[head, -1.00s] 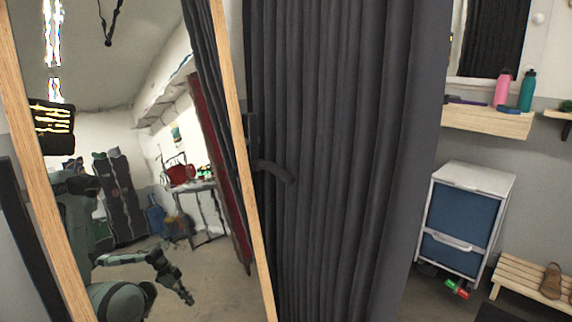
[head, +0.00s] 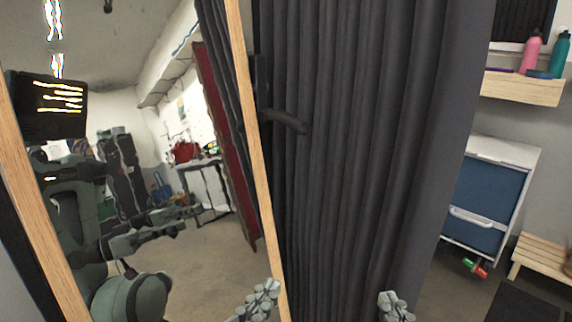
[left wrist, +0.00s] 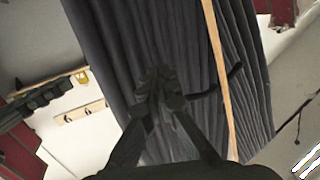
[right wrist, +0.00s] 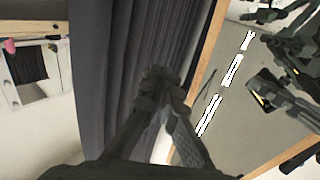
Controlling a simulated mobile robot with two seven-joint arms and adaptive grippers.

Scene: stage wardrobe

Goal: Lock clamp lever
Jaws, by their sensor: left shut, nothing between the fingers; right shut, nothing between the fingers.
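The clamp lever (head: 287,122) is a dark curved handle on the wooden mirror frame (head: 262,170). It sticks out to the right in front of the dark curtain, bending slightly down. It also shows in the left wrist view (left wrist: 232,74), right of the fingertips and apart from them. My left gripper (head: 262,296) is shut and empty, low in the head view by the frame's lower part; its fingers also show in the left wrist view (left wrist: 158,82). My right gripper (head: 392,302) is shut and empty, below and right of the lever; its fingers also show in the right wrist view (right wrist: 158,80).
A tall mirror (head: 200,245) stands at left and reflects my body and the room. A dark curtain (head: 365,150) hangs behind the lever. At right are a shelf with bottles (head: 525,88), a blue drawer unit (head: 490,190) and a wooden bench (head: 540,262).

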